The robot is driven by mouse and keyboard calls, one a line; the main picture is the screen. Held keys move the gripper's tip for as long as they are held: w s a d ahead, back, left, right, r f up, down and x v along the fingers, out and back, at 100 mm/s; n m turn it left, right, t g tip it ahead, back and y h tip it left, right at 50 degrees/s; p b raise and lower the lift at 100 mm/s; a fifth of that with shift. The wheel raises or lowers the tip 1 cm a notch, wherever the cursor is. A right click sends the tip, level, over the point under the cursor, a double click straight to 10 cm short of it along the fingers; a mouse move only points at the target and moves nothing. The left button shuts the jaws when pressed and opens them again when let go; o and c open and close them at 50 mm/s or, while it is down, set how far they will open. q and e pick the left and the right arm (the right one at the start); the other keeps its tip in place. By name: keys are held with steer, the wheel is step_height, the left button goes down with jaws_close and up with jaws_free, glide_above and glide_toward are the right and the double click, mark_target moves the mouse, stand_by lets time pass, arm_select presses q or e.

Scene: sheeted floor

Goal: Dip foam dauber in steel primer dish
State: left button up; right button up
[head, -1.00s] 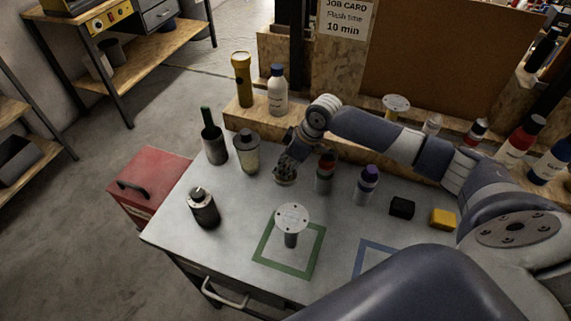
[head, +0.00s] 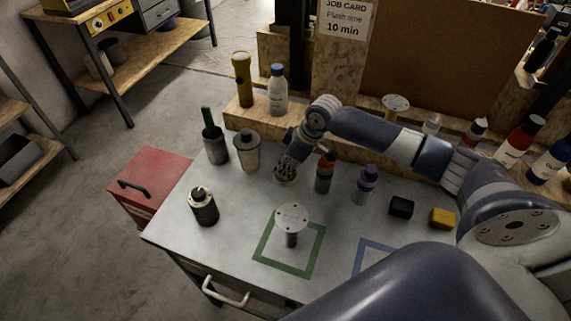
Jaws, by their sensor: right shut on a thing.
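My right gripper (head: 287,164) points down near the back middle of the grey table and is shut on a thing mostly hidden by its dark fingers. I cannot make out the foam dauber clearly. A small round dish-like thing (head: 285,177) shows right at the fingertips, low over or on the table. Whether the held thing touches it I cannot tell. To its left stand a beige-grey pot (head: 247,156) with a dark top and a dark cup (head: 215,148) with a green-handled tool in it. My left gripper is not in view.
A bottle with a red and black top (head: 325,173) stands close right of the gripper, then a purple-capped bottle (head: 365,186). A flanged post (head: 291,222) stands in a green square. A dark can (head: 203,208) stands at front left. Black and yellow blocks (head: 442,218) lie right.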

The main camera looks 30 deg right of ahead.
steer(key=shift+s+a+f+p, duration=0.1)
steer(key=shift+s+f+p, duration=0.1)
steer(key=shift+f+p, duration=0.15)
stand_by(1.4)
steer(key=shift+r, duration=0.1)
steer(key=r+p, duration=0.2)
steer(key=p, duration=0.1)
steer(key=shift+w+r, duration=0.2)
steer(key=shift+r, duration=0.05)
step_height(320, 180, up, 5)
steer(key=p, duration=0.4)
steer(key=shift+f+p, duration=0.1)
steer(key=shift+p, duration=0.25)
